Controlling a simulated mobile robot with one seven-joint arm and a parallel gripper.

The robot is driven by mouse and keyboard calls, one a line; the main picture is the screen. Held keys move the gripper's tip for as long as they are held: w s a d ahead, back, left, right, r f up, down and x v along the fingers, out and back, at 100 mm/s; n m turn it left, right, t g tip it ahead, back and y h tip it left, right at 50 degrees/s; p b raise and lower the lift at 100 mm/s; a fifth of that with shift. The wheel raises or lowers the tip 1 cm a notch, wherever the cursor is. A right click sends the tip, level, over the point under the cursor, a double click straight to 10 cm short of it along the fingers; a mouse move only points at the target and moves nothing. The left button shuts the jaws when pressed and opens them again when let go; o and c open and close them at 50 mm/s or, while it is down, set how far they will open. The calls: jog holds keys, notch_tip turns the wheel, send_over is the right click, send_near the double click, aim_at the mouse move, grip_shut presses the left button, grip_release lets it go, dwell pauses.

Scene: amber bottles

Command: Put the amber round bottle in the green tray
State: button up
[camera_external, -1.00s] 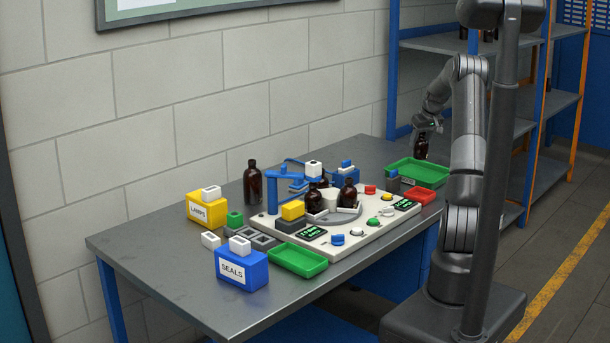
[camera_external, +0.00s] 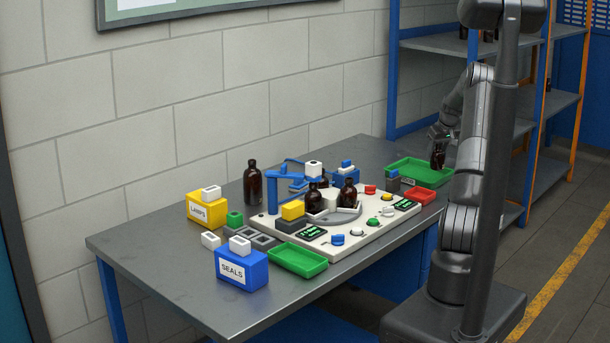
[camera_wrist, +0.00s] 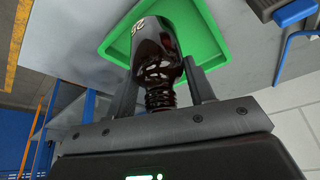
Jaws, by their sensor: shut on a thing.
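My gripper (camera_external: 439,140) is shut on an amber round bottle (camera_external: 438,158), which hangs roughly upright below it. In the wrist view, the dark bottle (camera_wrist: 156,50) sits between the fingers (camera_wrist: 160,92), neck toward the palm and a pale label partly in sight. The green tray (camera_external: 400,174) lies at the far right end of the table, and the bottle overlaps its right part in the outside view. The tray (camera_wrist: 208,22) also shows behind the bottle in the wrist view. I cannot tell whether the bottle touches the tray floor.
A red tray (camera_external: 421,197) is close in front of the green one. A white station board (camera_external: 370,226) carries more amber bottles (camera_external: 349,193) and a blue arm. A second green tray (camera_external: 298,261) lies nearer the front. Another bottle (camera_external: 252,184) stands by the wall.

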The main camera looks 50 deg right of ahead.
aim_at(437, 153)
jog(key=shift+w+a+f, duration=0.1)
jog(key=shift+w+f, duration=0.4)
jog(key=shift+f, duration=0.45)
jog(key=shift+w+a+f, duration=0.1)
jog(key=shift+w+f, duration=0.35)
jog(key=shift+f, duration=0.5)
jog(key=shift+w+a+f, duration=0.1)
jog(key=shift+w+f, duration=0.4)
jog(key=shift+f, duration=0.45)
jog(key=shift+f, duration=0.1)
jog(key=o, duration=1)
jog(key=v, duration=1.1)
jog(key=shift+d, duration=0.15)
jog(key=shift+s+a+r, duration=0.2)
jog(key=shift+r, duration=0.35)
